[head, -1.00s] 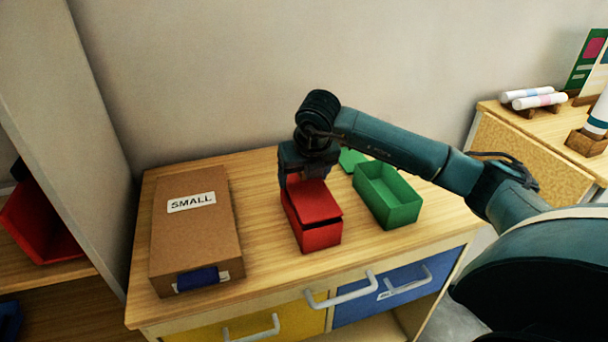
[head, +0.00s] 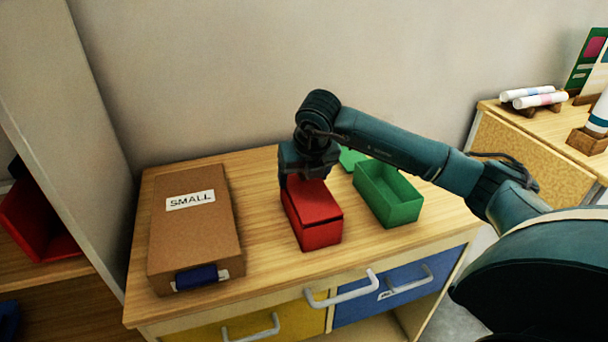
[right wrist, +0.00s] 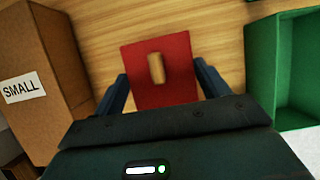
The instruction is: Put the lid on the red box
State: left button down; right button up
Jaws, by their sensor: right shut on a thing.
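The red box (head: 318,238) stands on the wooden cabinet top. Its red lid (head: 317,205) lies over it, with only a thin dark seam showing at the front edge. The lid's far end is hidden by my gripper in the head view. In the right wrist view the lid (right wrist: 180,55) shows from above with a wooden knob (right wrist: 156,69) on it. My right gripper (head: 303,182) is at the lid's far end, pointing down. In the right wrist view its fingers (right wrist: 162,85) lie along the lid's two sides, shut on it. My left gripper is not in view.
A green open box (head: 402,213) stands close to the right, with a green flat piece (head: 351,159) behind it. A brown carton (head: 192,240) marked SMALL lies to the left. Bare wood (head: 262,225) separates carton and red box. A wall rises behind.

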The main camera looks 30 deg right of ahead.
jog(key=shift+s+f+b, duration=0.1)
jog(key=shift+f+b, duration=0.25)
jog(key=shift+b, duration=0.05)
dwell(0.8)
jog(key=o, duration=1.1)
jog(key=shift+a+f, duration=0.1)
jog(key=shift+c, duration=0.2)
jog(key=shift+s, duration=0.1)
jog(key=shift+r+p, duration=2.1)
jog(key=shift+r, duration=1.6)
jog(key=shift+w, duration=0.2)
jog(key=shift+c, duration=0.6)
